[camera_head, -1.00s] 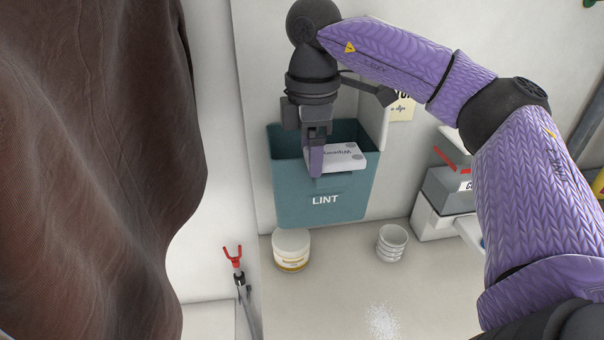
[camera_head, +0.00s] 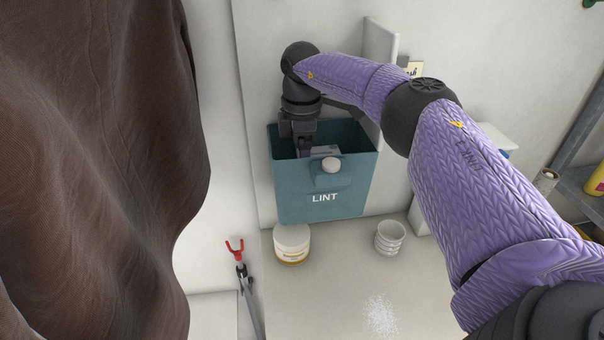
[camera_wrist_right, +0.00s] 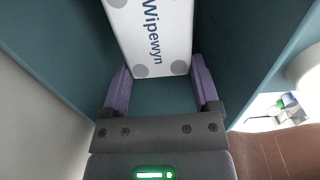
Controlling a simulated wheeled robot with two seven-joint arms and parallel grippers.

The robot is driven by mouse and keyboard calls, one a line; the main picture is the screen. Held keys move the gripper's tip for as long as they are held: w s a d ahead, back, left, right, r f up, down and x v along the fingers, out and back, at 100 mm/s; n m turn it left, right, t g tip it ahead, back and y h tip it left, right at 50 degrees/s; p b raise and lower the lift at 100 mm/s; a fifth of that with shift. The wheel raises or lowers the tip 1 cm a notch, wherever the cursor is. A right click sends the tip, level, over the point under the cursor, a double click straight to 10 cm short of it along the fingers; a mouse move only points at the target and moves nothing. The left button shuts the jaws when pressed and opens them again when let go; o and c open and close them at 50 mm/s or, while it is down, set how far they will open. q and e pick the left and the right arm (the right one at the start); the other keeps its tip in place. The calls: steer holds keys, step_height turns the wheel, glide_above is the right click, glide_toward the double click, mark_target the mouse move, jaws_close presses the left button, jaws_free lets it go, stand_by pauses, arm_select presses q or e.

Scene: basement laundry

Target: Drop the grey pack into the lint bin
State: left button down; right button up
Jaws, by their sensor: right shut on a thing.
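The teal lint bin (camera_head: 285,195), labelled LINT, is against the wall in the head view, open at the top. My right gripper (camera_head: 304,148) reaches down into its mouth from above. In the right wrist view the pack (camera_wrist_right: 156,40), printed "Wipewyn", is at the ends of my right gripper's fingers (camera_wrist_right: 162,85), with teal bin walls on both sides. My left gripper is not in view.
Below stand a white tub (camera_head: 291,243) and stacked white bowls (camera_head: 390,238). A red-tipped grabber (camera_head: 236,250) is at left. A brown hanging cloth (camera_head: 95,170) fills the left side.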

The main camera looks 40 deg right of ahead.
step_height(320, 180, down, 6)
steer(key=shift+r+b, duration=0.15)
steer(key=shift+b, duration=0.2)
steer(key=shift+f, duration=0.55)
steer(key=o, duration=1)
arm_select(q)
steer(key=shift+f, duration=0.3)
arm_select(e)
step_height(320, 180, up, 13)
steer(key=shift+r+p, duration=0.15)
steer(key=shift+p, duration=0.55)
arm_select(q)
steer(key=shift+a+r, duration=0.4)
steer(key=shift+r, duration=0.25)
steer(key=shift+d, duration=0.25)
